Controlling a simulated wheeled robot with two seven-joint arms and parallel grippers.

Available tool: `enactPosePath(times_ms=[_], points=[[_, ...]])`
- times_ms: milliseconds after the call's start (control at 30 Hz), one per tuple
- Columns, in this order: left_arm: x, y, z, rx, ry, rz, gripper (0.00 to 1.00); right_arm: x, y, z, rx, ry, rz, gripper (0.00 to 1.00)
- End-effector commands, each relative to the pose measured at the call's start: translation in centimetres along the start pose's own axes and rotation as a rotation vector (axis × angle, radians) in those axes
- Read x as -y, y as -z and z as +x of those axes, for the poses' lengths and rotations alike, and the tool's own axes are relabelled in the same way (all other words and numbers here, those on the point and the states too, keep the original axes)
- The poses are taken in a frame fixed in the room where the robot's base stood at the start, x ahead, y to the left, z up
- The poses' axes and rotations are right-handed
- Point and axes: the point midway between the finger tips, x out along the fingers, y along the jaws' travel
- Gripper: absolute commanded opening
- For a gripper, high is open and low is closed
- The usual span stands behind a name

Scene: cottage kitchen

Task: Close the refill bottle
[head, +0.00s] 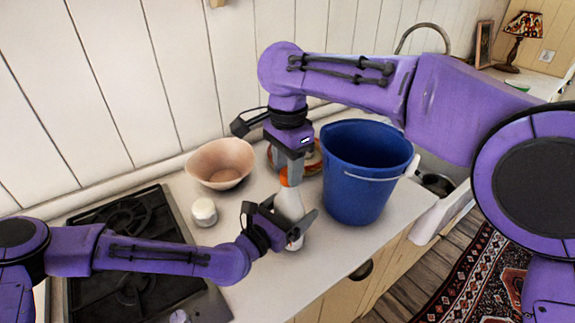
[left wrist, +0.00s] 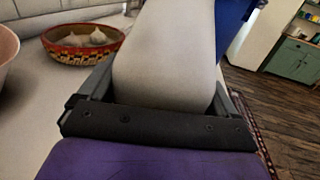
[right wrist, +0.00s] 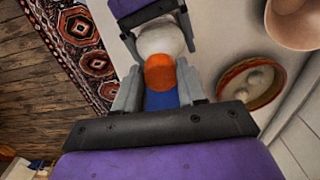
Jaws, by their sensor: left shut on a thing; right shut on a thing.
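The refill bottle (head: 289,203) is white and stands on the counter, slightly tilted in the picture. My left gripper (head: 284,218) is shut around its body, and the pale body fills the space between the fingers in the left wrist view (left wrist: 165,60). The orange cap (head: 284,178) is at the top of the bottle. My right gripper (head: 290,163) comes down from above and is shut on the cap. The cap also shows between the fingers in the right wrist view (right wrist: 159,72). Whether the cap is fully seated is hidden.
A blue bucket (head: 362,180) stands close right of the bottle. A pinkish bowl (head: 221,165), a small white jar (head: 204,212) and a black hob (head: 125,230) are to the left. A patterned basket (left wrist: 80,42) with garlic is behind. The counter's front edge is near.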

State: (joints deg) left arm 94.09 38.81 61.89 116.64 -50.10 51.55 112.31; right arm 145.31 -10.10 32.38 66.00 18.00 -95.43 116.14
Motion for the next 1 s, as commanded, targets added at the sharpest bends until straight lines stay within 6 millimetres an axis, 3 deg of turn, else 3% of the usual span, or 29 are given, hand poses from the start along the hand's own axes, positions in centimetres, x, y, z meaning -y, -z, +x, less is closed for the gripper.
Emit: enactPosePath(times_ms=[367,400,633,867,900,967,1000], points=[[-0.02,-0.01,0.00,0.000,0.000,0.000,0.37,0.00,0.02,0.76,0.000,0.000,0.000,0.12],[-0.02,-0.01,0.00,0.000,0.000,0.000,0.06,0.01,0.02,0.80,0.000,0.000,0.000,0.12],[-0.02,0.00,0.00,0.000,-0.001,0.000,0.06,0.11,-0.01,0.80,-0.002,0.000,0.265,0.12],[-0.02,0.00,0.00,0.000,0.000,0.000,0.06,0.12,0.01,0.77,0.001,0.001,0.286,0.12],[-0.02,0.00,0.00,0.000,0.000,0.000,0.06,0.12,0.01,0.77,0.001,0.001,0.285,0.43],[-0.01,0.00,0.00,0.000,0.000,0.000,0.06,0.12,0.01,0.77,0.001,0.001,0.285,0.63],[-0.01,0.00,0.00,0.000,0.000,0.000,0.06,0.12,0.01,0.77,0.000,0.001,0.284,0.66]])
